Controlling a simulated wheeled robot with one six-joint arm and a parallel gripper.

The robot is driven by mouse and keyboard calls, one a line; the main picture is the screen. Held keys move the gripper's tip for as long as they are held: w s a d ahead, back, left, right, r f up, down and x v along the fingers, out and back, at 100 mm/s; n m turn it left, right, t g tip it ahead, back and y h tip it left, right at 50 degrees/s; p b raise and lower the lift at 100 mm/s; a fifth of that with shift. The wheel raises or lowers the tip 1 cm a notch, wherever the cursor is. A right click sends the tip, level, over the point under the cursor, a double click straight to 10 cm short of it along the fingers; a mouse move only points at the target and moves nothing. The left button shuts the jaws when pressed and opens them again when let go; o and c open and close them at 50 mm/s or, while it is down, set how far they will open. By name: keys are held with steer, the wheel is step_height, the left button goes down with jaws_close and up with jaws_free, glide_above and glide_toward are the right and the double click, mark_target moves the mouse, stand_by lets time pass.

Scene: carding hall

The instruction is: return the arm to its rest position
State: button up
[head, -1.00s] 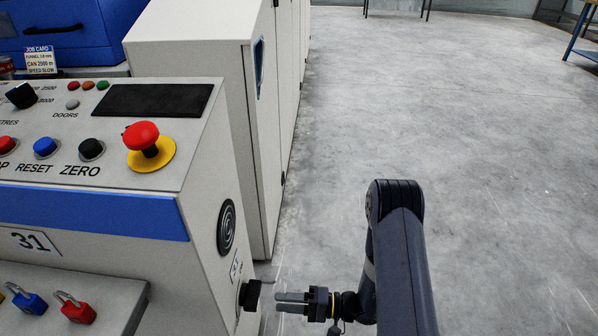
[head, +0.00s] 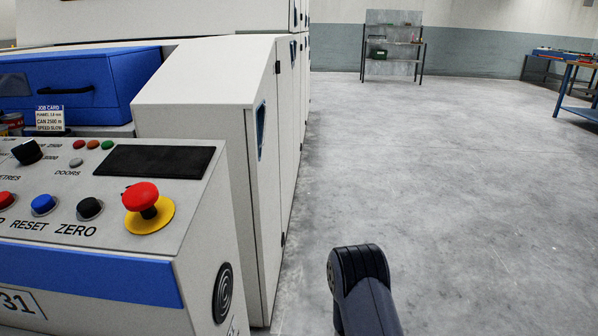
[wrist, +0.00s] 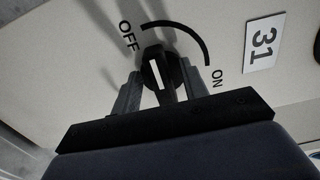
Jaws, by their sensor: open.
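In the wrist view my gripper (wrist: 160,69) is open, with one finger on each side of a black rotary switch (wrist: 156,75). I cannot tell whether the fingers touch the switch. The switch has a white line and sits on a pale panel between the printed words OFF and ON. The line runs nearly up and down in the picture, its upper end closer to OFF than to ON. In the head view only the dark upper part of my arm (head: 361,285) shows at the bottom; my gripper is below the frame.
The control console (head: 215,200) with a red emergency button (head: 141,197) stands left of my arm. Pale machine cabinets (head: 262,190) run behind it. Open concrete floor (head: 440,170) lies to the right. A shelf rack (head: 391,50) stands far back and a blue-legged bench (head: 567,90) far right.

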steer(key=d+p, duration=0.2)
steer(key=d, duration=0.8)
steer(key=a+m+p, duration=0.3)
steer(key=a+m, duration=0.2)
steer(key=a, duration=0.5)
steer(key=shift+r+m+p, duration=0.35)
steer(key=shift+m+p, duration=0.05)
stand_by(0.4)
